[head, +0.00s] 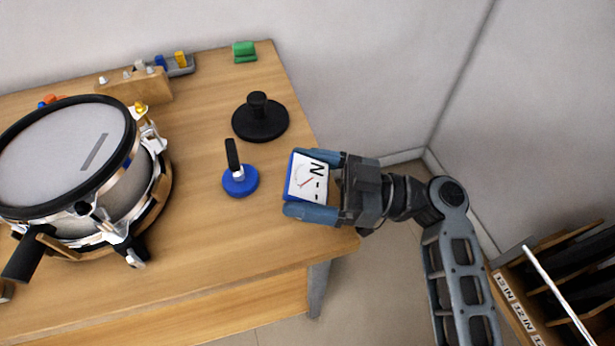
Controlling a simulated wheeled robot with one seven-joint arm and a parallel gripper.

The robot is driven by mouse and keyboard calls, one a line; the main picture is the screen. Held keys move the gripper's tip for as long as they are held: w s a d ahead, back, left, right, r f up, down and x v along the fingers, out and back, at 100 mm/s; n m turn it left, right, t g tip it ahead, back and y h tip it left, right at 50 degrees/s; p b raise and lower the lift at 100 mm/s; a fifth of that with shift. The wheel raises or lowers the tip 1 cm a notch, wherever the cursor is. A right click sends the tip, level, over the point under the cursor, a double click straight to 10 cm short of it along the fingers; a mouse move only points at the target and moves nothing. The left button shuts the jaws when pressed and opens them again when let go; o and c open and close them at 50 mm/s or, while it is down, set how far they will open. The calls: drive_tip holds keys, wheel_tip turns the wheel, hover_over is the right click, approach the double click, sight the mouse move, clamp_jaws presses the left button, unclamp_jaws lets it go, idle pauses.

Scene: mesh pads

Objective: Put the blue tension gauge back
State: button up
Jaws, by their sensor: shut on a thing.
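The dial faces up toward the camera. I cannot tell whether the gauge touches the tabletop. To its left stands a round blue base with a black upright handle (239,181). Behind that is a black round stand with a short knob (260,119).
A snare drum (65,155) fills the left of the wooden table (205,235). A wooden block (135,88), a grey tray (181,69) and a green block (244,51) lie along the back. A labelled wooden rack (525,310) stands at lower right. The table's front right is clear.

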drive_tip(key=shift+f+b, duration=0.15)
drive_tip(key=shift+b, duration=0.15)
drive_tip(key=o, duration=1.4)
drive_tip(key=shift+c, duration=0.2)
drive_tip(key=shift+r+p, duration=0.2)
drive_tip(key=shift+p, duration=0.1)
drive_tip(key=s+d+f+b, duration=0.1)
drive_tip(key=d+b, duration=0.1)
drive_tip(key=d, duration=0.9)
drive_tip(key=shift+s+d+f+b, duration=0.2)
drive_tip(key=shift+d+f+b, duration=0.2)
